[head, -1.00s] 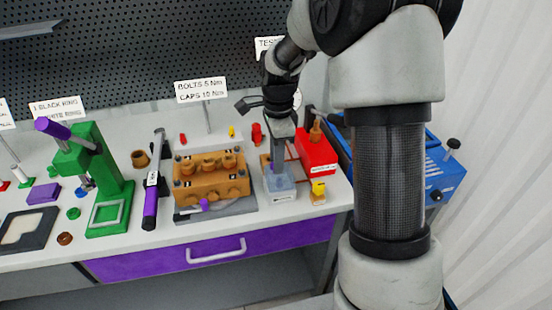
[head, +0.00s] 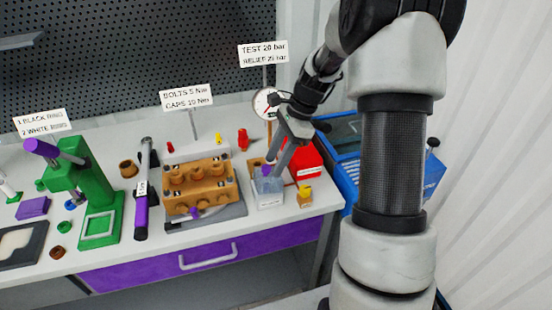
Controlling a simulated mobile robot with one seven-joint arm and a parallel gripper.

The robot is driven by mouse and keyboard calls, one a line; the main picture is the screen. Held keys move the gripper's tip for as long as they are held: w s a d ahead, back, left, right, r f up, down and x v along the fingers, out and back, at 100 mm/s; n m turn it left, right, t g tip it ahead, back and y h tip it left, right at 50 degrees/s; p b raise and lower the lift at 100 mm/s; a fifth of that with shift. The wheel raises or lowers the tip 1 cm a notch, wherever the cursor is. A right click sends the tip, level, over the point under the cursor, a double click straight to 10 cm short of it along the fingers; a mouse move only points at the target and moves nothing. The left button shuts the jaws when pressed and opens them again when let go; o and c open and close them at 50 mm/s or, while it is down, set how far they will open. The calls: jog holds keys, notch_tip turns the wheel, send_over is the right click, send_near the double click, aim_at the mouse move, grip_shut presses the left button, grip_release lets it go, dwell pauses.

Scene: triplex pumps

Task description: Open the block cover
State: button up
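A clear bluish box-like cover (head: 268,187) with a white label on its front stands on the bench, right of the orange pump block (head: 199,184). I take it for the block cover; it looks down in place. A small purple piece (head: 267,171) shows at its top. My gripper (head: 277,168) reaches down from the upper right, tilted, with its fingertips at the top of the clear cover beside the purple piece. The fingers are too small and overlapped to tell whether they hold it. What lies under the cover is mostly hidden.
A red box (head: 304,160) stands close behind and right of the cover, with a pressure gauge (head: 267,103) behind. A small yellow-topped part (head: 305,194) stands in front right. A purple-handled torque wrench (head: 142,205) and green press (head: 92,185) are to the left.

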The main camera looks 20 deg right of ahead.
jog(key=p+v, duration=0.1)
jog(key=v, duration=1.6)
jog(key=shift+d+r, duration=0.15)
